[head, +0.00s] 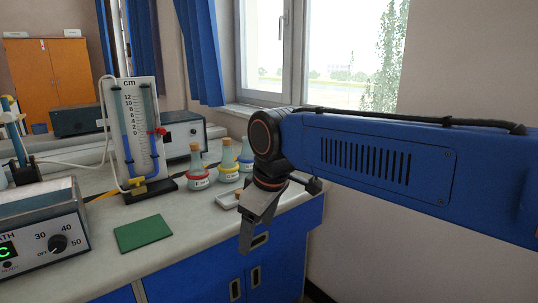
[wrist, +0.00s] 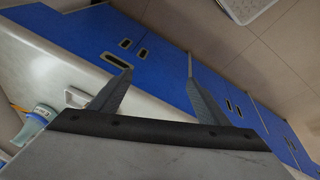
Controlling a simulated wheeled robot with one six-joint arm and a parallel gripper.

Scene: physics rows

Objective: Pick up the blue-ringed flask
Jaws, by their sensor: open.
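The blue-ringed flask (head: 246,156) stands at the back right of the bench in the head view, partly hidden by my arm. A flask with a bluish ring (wrist: 40,118) shows at the left edge of the wrist view; it looks like the same one. My gripper (head: 249,232) hangs at the bench's front right edge, in front of and below the flasks. In the wrist view my gripper (wrist: 159,66) has its fingers apart with nothing between them. The flask lies outside the fingers, to their left.
A red-ringed flask (head: 198,174) and a yellow-ringed flask (head: 228,166) stand left of the blue-ringed one. A white tray (head: 228,201) lies before them, close to my gripper. A manometer (head: 140,130), a green mat (head: 143,233) and a water bath (head: 40,235) are further left.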

